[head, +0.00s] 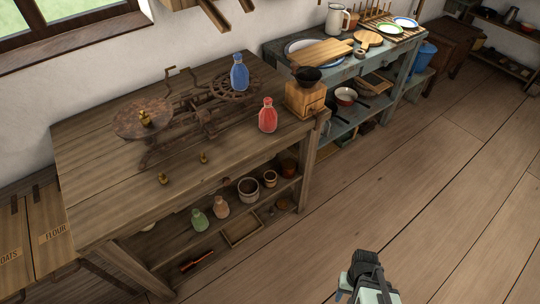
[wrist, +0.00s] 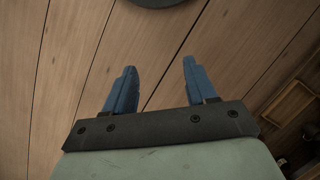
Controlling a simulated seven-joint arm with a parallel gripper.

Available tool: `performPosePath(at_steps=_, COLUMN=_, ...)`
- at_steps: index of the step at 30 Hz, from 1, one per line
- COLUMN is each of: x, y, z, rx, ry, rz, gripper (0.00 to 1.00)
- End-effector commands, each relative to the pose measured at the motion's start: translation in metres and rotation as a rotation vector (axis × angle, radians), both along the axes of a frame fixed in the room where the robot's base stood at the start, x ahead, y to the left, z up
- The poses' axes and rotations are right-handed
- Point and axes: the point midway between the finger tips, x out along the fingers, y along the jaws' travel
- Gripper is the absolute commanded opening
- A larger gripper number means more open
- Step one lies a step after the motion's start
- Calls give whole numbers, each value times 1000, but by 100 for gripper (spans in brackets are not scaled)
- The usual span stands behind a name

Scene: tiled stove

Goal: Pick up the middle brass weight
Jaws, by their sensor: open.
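Three brass weights show in the head view. The largest brass weight (head: 145,118) sits on the round plate (head: 128,130) of an old rusty scale. A smaller brass weight (head: 203,158) and another small brass weight (head: 163,179) stand on the wooden table (head: 100,207) in front of the scale, the first farther right. My gripper (wrist: 159,68) is open and empty, its blue fingers apart over the floor. In the head view it is at the bottom right, well away from the table and the weights. No weight shows in the wrist view.
A blue bottle (head: 239,73) stands at the scale's wheel. A red bottle (head: 267,116) and a wooden grinder (head: 305,98) are at the table's right end. Pots and bottles fill the shelf below. The table's front left is bare; the floor (head: 400,190) on the right is clear.

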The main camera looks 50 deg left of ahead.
Motion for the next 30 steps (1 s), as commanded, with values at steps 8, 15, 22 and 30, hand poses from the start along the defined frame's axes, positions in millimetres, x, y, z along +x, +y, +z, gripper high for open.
performPosePath(at_steps=8, x=-3, y=93, z=35, rx=76, ry=-77, rz=175, gripper=56)
performPosePath(at_steps=15, x=-23, y=174, z=72, rx=152, ry=-138, rz=322, gripper=56)
performPosePath(at_steps=22, x=-60, y=252, z=116, rx=235, ry=-190, rz=461, gripper=56)
performPosePath(at_steps=30, x=-124, y=339, z=178, rx=345, ry=-243, rz=622, gripper=56)
